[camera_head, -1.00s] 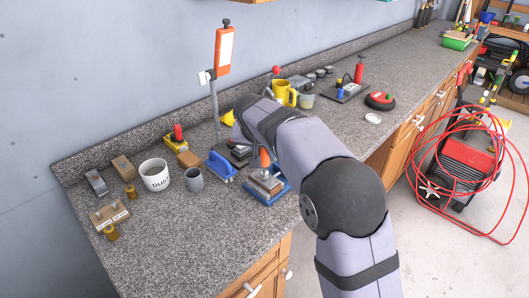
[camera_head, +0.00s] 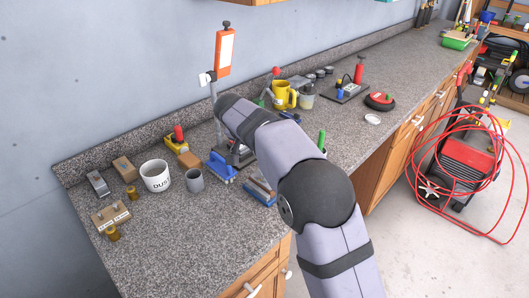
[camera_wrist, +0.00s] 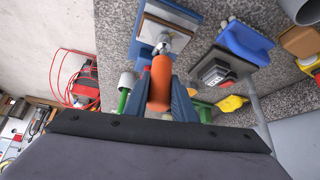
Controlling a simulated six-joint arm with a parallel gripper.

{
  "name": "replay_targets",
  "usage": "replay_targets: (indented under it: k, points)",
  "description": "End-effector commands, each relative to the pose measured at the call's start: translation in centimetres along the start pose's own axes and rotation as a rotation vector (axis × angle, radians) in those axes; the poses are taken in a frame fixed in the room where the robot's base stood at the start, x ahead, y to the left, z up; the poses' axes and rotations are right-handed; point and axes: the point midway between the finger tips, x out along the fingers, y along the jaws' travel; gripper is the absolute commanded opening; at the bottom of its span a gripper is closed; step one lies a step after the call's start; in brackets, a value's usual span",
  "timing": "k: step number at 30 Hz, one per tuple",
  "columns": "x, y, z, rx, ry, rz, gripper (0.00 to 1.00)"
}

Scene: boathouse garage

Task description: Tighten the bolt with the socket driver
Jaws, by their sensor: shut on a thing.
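My gripper (camera_wrist: 158,92) is shut on the orange handle of the socket driver (camera_wrist: 160,78) in the wrist view. The driver's silver end (camera_wrist: 163,44) points at a blue-based block (camera_wrist: 181,14) with a pale plate and a brown part. The bolt cannot be told apart from the silver end, so I cannot tell whether the socket is around it. In the head view the blue-based block (camera_head: 261,189) is partly covered by my arm, and the gripper and driver are hidden.
A yellow mug (camera_head: 284,95) stands farther back. The counter's front left (camera_head: 190,235) is clear.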

Motion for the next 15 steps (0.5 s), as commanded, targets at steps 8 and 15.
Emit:
replay_targets:
  k: [8,15]
  points:
    - [-0.25,-0.09,-0.09,0.098,-0.002,0.067,0.0]
    - [-0.22,-0.05,-0.1,0.199,-0.002,0.133,0.0]
